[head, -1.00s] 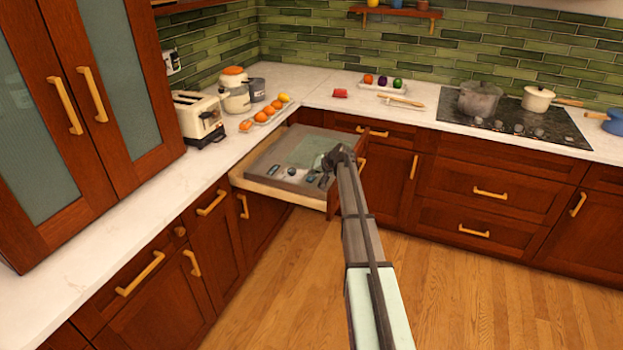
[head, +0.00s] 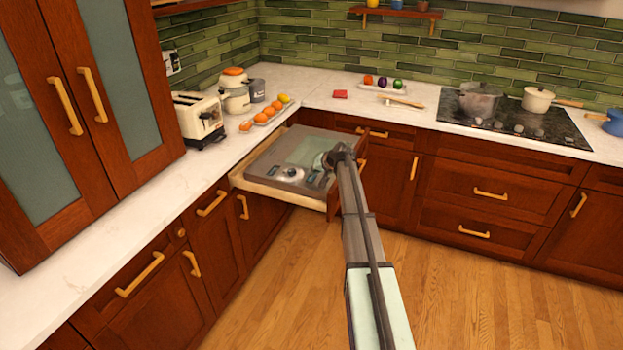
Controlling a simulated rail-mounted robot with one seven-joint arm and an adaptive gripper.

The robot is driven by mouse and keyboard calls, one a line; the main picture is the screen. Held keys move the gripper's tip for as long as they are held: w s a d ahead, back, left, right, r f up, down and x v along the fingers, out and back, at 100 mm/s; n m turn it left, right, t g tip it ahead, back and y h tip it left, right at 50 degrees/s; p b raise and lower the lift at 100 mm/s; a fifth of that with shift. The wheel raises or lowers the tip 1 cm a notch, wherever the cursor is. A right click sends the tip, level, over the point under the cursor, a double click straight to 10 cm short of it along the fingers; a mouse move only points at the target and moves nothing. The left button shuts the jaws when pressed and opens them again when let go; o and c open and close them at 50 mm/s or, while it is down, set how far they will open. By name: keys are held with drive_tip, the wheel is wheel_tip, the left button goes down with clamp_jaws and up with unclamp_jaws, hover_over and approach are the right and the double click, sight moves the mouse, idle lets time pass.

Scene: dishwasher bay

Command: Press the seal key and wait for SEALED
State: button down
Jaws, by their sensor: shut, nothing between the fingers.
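The labels and any SEALED message are too small to read, so I cannot tell which is the seal key. My gripper (head: 330,161) is shut and empty, over the right end of the unit near the controls. My arm and gripper hide part of its right side; contact with a key cannot be made out.
A hob (head: 515,118) with pans is at the back right. The drawer's raised wooden sides surround the unit. The floor in front is clear.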

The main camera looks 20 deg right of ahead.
sight(313, 178)
drive_tip(key=shift+r, duration=0.3)
drive_tip(key=shift+r, duration=0.1)
drive_tip(key=shift+r+p, duration=0.65)
drive_tip(key=shift+r, duration=1.85)
drive_tip(key=shift+f, duration=0.1)
